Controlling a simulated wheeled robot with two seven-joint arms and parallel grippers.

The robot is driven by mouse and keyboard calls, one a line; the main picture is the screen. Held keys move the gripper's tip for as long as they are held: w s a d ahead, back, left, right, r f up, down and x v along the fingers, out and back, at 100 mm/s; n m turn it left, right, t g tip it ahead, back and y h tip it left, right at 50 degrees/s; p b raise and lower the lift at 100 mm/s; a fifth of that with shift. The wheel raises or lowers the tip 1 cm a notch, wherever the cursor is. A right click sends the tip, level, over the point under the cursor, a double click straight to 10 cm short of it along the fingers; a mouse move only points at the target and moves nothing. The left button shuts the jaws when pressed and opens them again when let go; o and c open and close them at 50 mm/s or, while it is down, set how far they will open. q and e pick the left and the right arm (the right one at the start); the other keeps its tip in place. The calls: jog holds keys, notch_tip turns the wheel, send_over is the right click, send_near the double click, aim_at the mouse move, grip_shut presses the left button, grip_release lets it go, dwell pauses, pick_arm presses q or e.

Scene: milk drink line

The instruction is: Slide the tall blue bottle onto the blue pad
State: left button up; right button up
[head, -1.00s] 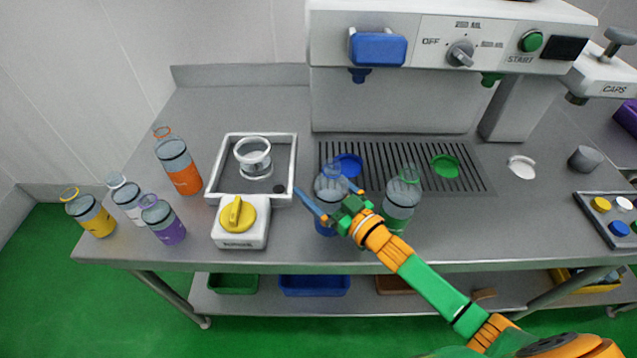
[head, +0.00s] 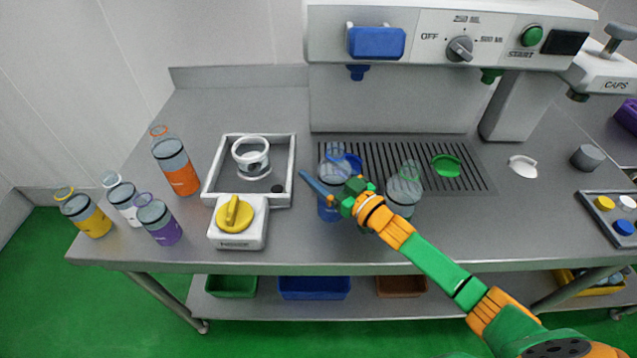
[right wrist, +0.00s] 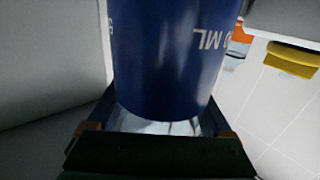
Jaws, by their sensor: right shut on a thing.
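The tall blue bottle (head: 328,208) stands upright on the steel table, in front of the blue pad (head: 352,163) on the slotted grate. The pad is partly hidden behind the bottle's clear upper part. My right gripper (head: 335,192) is shut on the bottle, reaching in from the front right. In the right wrist view the blue bottle body (right wrist: 165,55) fills the middle between my fingers, with white "ML" lettering on it. My left gripper is not in view.
A green bottle (head: 403,190) stands close right of my gripper. The green pad (head: 446,166) lies on the grate (head: 390,150). A blue nozzle (head: 358,72) hangs above the blue pad. A yellow-knobbed device (head: 237,222) stands left.

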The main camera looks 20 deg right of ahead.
jog(key=shift+s+a+p, duration=0.4)
jog(key=shift+s+p, duration=0.2)
jog(key=shift+s+a+p, duration=0.35)
jog(key=shift+s+p, duration=0.2)
jog(key=shift+p, duration=0.05)
jog(key=o, duration=1.1)
